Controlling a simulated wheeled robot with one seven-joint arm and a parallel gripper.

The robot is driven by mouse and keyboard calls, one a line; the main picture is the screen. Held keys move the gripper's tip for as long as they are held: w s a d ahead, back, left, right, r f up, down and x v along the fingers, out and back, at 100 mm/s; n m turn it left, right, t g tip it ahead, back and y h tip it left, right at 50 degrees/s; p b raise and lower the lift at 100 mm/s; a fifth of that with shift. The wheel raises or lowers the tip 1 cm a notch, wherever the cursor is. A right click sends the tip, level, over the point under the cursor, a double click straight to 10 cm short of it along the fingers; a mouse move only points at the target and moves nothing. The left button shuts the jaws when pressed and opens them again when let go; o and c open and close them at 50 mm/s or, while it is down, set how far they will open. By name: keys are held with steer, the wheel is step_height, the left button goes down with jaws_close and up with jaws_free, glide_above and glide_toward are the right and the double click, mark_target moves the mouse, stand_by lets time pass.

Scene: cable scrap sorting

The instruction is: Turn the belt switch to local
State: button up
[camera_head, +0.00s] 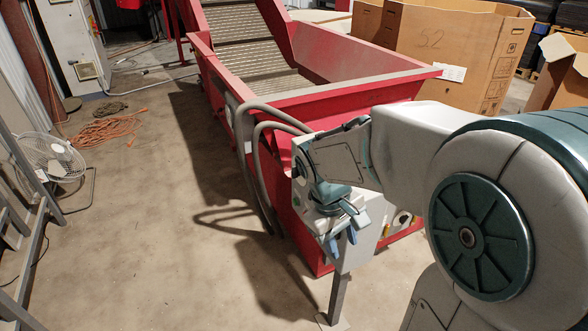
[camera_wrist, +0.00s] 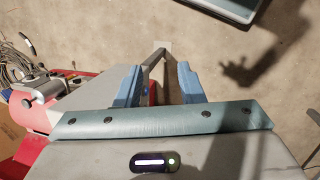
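My gripper (camera_head: 344,226) hangs with blue fingers pointing down, in front of a grey control box (camera_head: 368,238) beside the red conveyor. In the wrist view the two blue fingers of my gripper (camera_wrist: 159,86) stand apart with a clear gap, and nothing is held between them. A grey post shows beyond that gap. The arm and gripper cover much of the box in the head view. A small round dark fitting (camera_head: 402,217) shows on the box's right part; I cannot tell whether it is the belt switch. No switch position can be read.
The red conveyor hopper (camera_head: 345,84) stands behind the box, with grey hoses (camera_head: 250,150) along its side. The box's post (camera_head: 338,296) reaches the floor. A fan (camera_head: 52,157) and an orange cable (camera_head: 106,129) lie left. Cardboard boxes (camera_head: 445,50) stand behind. Floor at centre left is clear.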

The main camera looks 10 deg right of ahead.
steer(key=w+a+f+n+h, duration=0.25)
steer(key=w+n+h, duration=0.2)
steer(key=w, duration=0.35)
steer(key=w+a+f+n+h, duration=0.1)
steer(key=w+f+n+h, duration=0.35)
steer(key=w, duration=0.35)
steer(key=w+a+f+n+t+h+p, duration=0.1)
steer(key=w+a+f+n+t+h, duration=0.25)
steer(key=a, duration=0.25)
steer(key=w+a+f+n+t+h, duration=0.2)
steer(key=w+a+f+n+t, duration=0.1)
steer(key=w+a+n, duration=0.15)
steer(key=w+x, duration=0.1)
steer(key=x, duration=1.2)
steer(key=shift+b, duration=0.4)
steer(key=shift+w+a+f, duration=0.1)
steer(key=shift+a+f, duration=0.05)
jaws_close()
